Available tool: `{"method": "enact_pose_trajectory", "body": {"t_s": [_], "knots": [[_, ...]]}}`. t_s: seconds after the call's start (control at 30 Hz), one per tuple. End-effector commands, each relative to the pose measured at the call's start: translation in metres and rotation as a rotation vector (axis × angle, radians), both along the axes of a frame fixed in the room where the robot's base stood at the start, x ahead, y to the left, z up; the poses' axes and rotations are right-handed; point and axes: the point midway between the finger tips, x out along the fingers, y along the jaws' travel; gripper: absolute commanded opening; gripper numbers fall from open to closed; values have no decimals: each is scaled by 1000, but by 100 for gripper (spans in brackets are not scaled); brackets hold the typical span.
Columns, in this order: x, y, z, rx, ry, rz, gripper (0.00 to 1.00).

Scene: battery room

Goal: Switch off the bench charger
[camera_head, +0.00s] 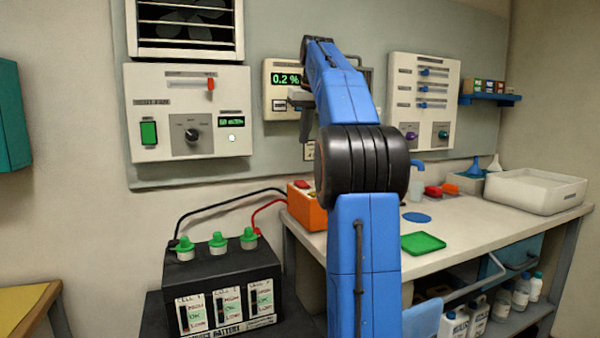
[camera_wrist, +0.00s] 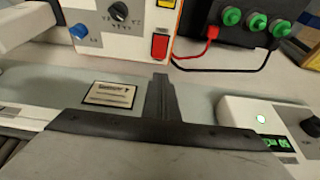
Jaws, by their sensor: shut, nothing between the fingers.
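The bench charger is an orange box (camera_head: 307,214) at the left end of the workbench, partly hidden behind my arm. In the wrist view its pale face (camera_wrist: 140,22) is at the top, with a dark dial (camera_wrist: 118,12) and a red rocker switch (camera_wrist: 160,46). I cannot tell the switch's position. My gripper (camera_head: 305,125) is raised in front of the wall panel, above the charger and apart from it. In the wrist view my gripper (camera_wrist: 160,85) shows as closed dark fingers pointing toward the red switch, with nothing held.
A black battery (camera_head: 222,282) with green caps stands left of the bench; red and black leads run to the charger. A wall panel (camera_head: 188,145) with a dial and a meter box (camera_head: 283,78) are close to my gripper. A green tray (camera_head: 423,243) lies on the bench (camera_head: 470,230).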

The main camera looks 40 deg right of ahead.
Motion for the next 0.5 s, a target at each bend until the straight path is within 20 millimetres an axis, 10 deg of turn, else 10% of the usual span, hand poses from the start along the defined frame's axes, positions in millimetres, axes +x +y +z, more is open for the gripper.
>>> {"method": "enact_pose_trajectory", "body": {"t_s": [0.5], "knots": [[20,-6,-59,1,2,1,0]]}}
